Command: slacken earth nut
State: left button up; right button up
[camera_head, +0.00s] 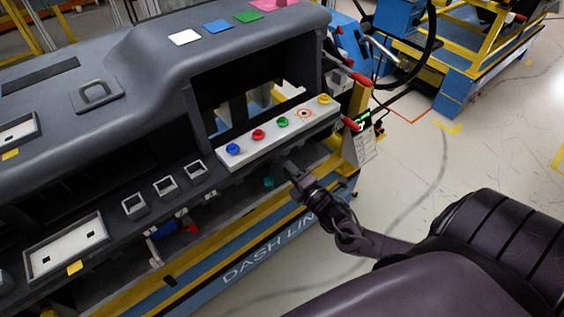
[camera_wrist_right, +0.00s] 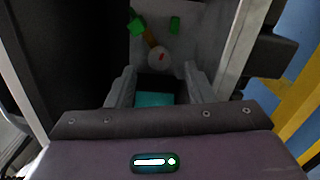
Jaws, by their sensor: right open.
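My right gripper (camera_head: 288,172) is at the lower front of the dashboard, just below the white strip of coloured knobs. In the right wrist view its two fingers (camera_wrist_right: 160,82) are apart. A teal block (camera_wrist_right: 154,99) shows between them, and I cannot tell whether they touch it. A small teal part also shows beside the gripper in the head view (camera_head: 269,182). Beyond the fingers is a pale round disc (camera_wrist_right: 159,59) with a red mark, near an orange-brown piece (camera_wrist_right: 150,38). I cannot tell which part is the earth nut. My left gripper is out of view.
The white strip (camera_head: 268,140) carries blue, red, green and yellow knobs. Green blocks (camera_wrist_right: 137,24) lie near the disc. Dark walls close in on the left of the wrist view, and a pale upright edge (camera_wrist_right: 238,50) on the right. Open floor (camera_head: 450,150) lies right of the dashboard.

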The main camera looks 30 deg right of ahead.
jog(key=s, duration=0.4)
dwell(0.5)
jog(key=s+d+f+m+g+h, duration=0.1)
jog(key=s+f+m+g, duration=0.3)
jog(key=f, duration=0.6)
jog(key=s+d+f+m+g+h, duration=0.1)
jog(key=s+f+m+g, duration=0.3)
jog(key=f, duration=0.6)
jog(key=s+d+f+m+g+h, duration=0.1)
jog(key=s+f+m, duration=0.2)
jog(key=s+f, duration=0.45)
jog(key=s+a+f+m+g+y, duration=0.1)
jog(key=s+a+f+m+g, duration=0.2)
jog(key=s+a+f, duration=0.3)
jog(key=s+a+f+m+g+y, duration=0.1)
jog(key=s+a+f+m+g, duration=0.3)
jog(key=s, duration=1)
jog(key=a+f, duration=0.3)
jog(key=f, duration=0.2)
jog(key=shift+f+g, duration=0.15)
jog(key=shift+g, duration=0.25)
jog(key=shift+d, duration=0.1)
